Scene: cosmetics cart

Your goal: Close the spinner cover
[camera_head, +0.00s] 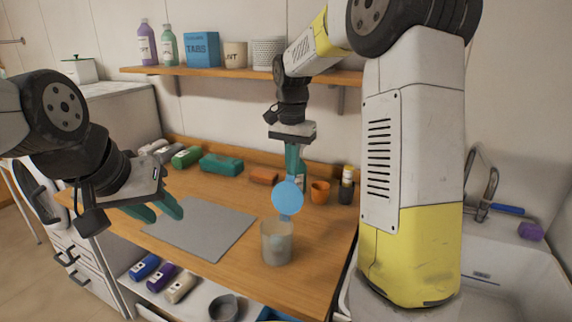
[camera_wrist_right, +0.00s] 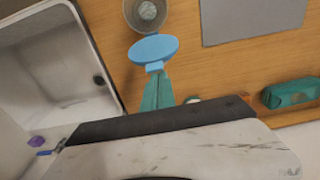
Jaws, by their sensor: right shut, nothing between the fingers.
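The spinner (camera_head: 277,246) is a translucent grey cup near the counter's front edge. Its round blue cover (camera_head: 287,197) is raised, standing open above the cup's rim. In the right wrist view the cover (camera_wrist_right: 154,47) lies between the cup (camera_wrist_right: 145,14) and my right fingers. My right gripper (camera_head: 290,178) points down behind the cover, with its teal fingers together and empty. Its tips (camera_wrist_right: 155,76) are right by the cover's hinge side; I cannot tell whether they touch. My left gripper (camera_head: 166,214) is open and empty, above the left edge of the grey mat.
The grey mat (camera_head: 203,229) lies empty left of the spinner. Along the wall stand a teal case (camera_head: 221,163), an orange cup (camera_head: 320,191) and a dark bottle (camera_head: 346,188). A shelf (camera_head: 240,72) with bottles runs above. A sink (camera_head: 500,265) is at right.

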